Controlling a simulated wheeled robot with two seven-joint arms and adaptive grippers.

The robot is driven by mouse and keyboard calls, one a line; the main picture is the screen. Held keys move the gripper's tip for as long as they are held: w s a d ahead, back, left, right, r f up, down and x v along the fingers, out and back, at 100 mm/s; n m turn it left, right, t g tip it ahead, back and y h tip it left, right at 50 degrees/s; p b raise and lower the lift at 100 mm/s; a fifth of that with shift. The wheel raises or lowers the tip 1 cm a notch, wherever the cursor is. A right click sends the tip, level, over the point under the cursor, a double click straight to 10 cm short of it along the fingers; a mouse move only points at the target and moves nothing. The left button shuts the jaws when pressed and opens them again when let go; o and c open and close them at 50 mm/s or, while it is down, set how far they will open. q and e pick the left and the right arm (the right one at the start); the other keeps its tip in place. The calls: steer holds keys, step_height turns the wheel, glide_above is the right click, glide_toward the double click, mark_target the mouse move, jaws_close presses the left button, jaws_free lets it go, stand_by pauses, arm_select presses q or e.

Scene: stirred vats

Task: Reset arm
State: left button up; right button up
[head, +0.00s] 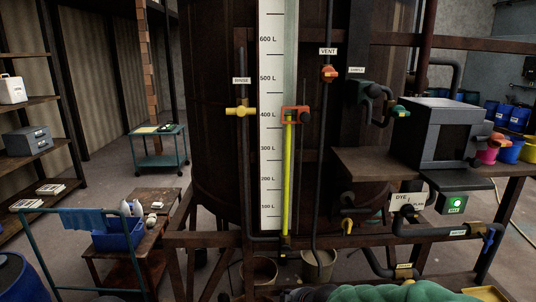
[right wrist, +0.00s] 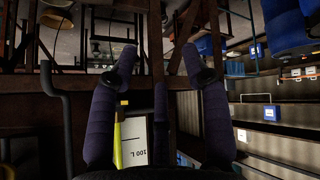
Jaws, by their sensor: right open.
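My right gripper (right wrist: 159,62) is open in the right wrist view, its two purple-wrapped fingers apart with nothing held between them. Behind the fingers the lower part of the white level scale (right wrist: 147,148) shows its 100 L mark, with a bit of the yellow level strip (right wrist: 118,140). In the head view the whole scale (head: 271,150) stands upright against the dark vat (head: 218,130), and the yellow strip (head: 287,175) reaches up to a red-orange bracket (head: 295,114) near 400 L. My left gripper is out of sight.
A yellow RINSE valve (head: 241,111) and a red VENT valve (head: 328,73) sit on pipes beside the scale. A dark box (head: 437,133) stands on a wooden shelf at right. Buckets (head: 319,266) stand below. Open floor (head: 105,185) lies at left.

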steer(key=s+d+f+m+g+b, duration=0.1)
steer(key=s+f+m, duration=0.15)
steer(key=f, duration=0.65)
steer(key=s+f+m+g+b, duration=0.15)
steer(key=s+f, duration=0.25)
steer(key=f, duration=0.4)
steer(key=s+d+f+m+g+b, duration=0.1)
steer(key=s+f+m, duration=0.4)
steer(key=s+f, duration=0.5)
steer(key=s+d+f+m+g+b, duration=0.2)
steer(key=s+f+m, duration=0.3)
steer(key=s+f, duration=0.6)
steer(key=shift+s+f+g+b, duration=0.2)
steer(key=shift+s+g+b, duration=0.15)
steer(key=shift+g, duration=0.2)
steer(key=shift+a, duration=0.1)
